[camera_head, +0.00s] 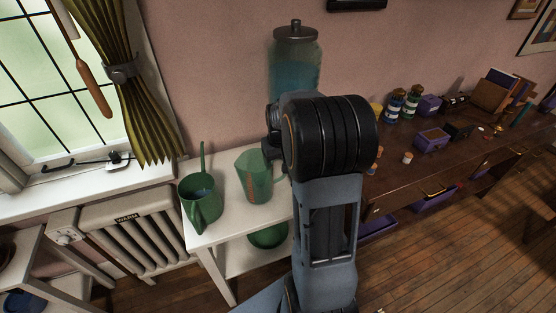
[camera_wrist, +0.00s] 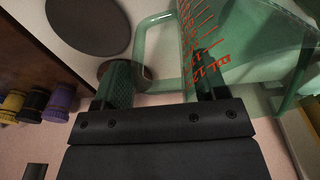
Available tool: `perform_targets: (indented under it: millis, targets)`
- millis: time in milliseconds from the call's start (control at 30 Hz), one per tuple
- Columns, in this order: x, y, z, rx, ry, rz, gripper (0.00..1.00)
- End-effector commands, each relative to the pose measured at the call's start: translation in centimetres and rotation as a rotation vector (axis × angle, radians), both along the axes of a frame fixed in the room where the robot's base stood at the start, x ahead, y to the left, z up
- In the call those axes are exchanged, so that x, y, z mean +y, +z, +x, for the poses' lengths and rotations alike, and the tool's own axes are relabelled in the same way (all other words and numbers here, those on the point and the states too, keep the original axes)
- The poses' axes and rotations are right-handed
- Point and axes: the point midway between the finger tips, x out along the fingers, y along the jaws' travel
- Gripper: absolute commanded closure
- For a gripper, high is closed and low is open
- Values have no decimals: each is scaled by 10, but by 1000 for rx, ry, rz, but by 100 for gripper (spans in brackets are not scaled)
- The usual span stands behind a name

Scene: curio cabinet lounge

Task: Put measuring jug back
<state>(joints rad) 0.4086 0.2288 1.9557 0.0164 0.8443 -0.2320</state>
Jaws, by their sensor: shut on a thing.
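The measuring jug (camera_head: 254,178) is clear green with red markings. In the head view it is upright at the white side table, left of my arm; I cannot tell whether its base touches the top. In the wrist view the jug (camera_wrist: 260,40) fills the upper right, with its handle (camera_wrist: 158,84) between the two fingers of my gripper (camera_wrist: 163,82). My gripper is shut on the handle. In the head view my arm hides most of the gripper and the jug's handle side.
A green watering can (camera_head: 199,200) stands left of the jug on the white side table (camera_head: 225,226). A large lidded glass jar (camera_head: 294,62) is behind my arm. A dark disc (camera_wrist: 88,25) shows in the wrist view. The wooden sideboard (camera_head: 395,182) at right holds several small items.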

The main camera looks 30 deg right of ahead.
Motion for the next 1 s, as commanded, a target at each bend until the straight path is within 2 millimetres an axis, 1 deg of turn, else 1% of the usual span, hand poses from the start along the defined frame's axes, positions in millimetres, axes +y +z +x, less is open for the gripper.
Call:
perform_targets:
  millis: [100,267,300,500,533,767,900,1000]
  targets:
    - [0,1,0,-2,0,0,99]
    - [0,-4,0,-1,0,0,99]
    - [0,-3,0,0,0,0,30]
    - [0,-3,0,1,0,0,11]
    - [0,-3,0,1,0,0,9]
    - [0,-2,0,1,0,0,9]
    - [0,7,0,-1,0,0,9]
    - [1,23,-2,-3,0,-2,9]
